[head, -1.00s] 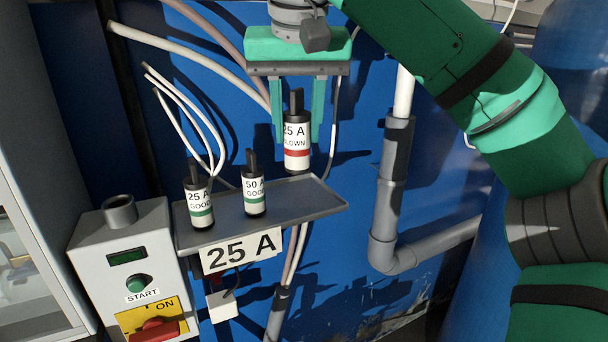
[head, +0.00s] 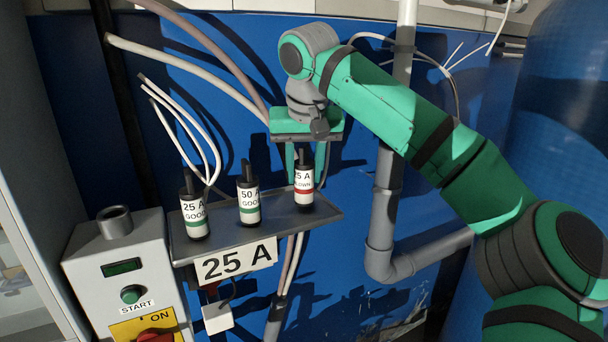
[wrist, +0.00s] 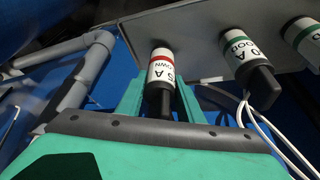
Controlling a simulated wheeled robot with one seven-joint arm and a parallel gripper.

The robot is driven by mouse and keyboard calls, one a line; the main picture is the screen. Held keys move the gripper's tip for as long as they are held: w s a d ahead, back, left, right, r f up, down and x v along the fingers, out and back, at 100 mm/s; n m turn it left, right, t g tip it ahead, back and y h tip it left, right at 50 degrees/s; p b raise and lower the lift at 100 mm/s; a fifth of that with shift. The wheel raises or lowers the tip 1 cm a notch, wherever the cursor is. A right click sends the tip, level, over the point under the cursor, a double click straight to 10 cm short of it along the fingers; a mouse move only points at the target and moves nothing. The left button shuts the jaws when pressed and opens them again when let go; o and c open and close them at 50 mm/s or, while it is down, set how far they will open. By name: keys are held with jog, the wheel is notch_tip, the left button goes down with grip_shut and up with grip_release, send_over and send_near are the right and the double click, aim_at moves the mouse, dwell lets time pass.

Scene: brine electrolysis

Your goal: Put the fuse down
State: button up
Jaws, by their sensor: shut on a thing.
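The blown 25 A fuse (head: 304,180), with a white label, red band and black ends, stands upright at the right end of the grey tray (head: 225,240). My gripper (head: 305,163) is shut on its upper part from above. In the wrist view the fuse (wrist: 162,72) sits between the two green fingers (wrist: 158,98), its far end at the tray surface (wrist: 195,40). I cannot tell for sure whether its base touches the tray. Two other fuses stand left of it: 50 A GOOD (head: 249,202) in the middle, 25 A GOOD (head: 194,212) at the left.
A "25 A" sign (head: 236,262) hangs on the tray's front. A grey control box (head: 85,262) with an empty round socket (head: 115,222) on top, a green START button and a red switch stands left. Grey pipes (head: 385,215) run at the right. White cables hang behind the tray.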

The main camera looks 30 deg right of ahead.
jog(key=shift+f, duration=0.45)
jog(key=shift+f, duration=0.15)
jog(key=o, duration=1.2)
jog(key=shift+c, duration=0.2)
jog(key=v, duration=1.2)
jog(key=shift+r, duration=0.2)
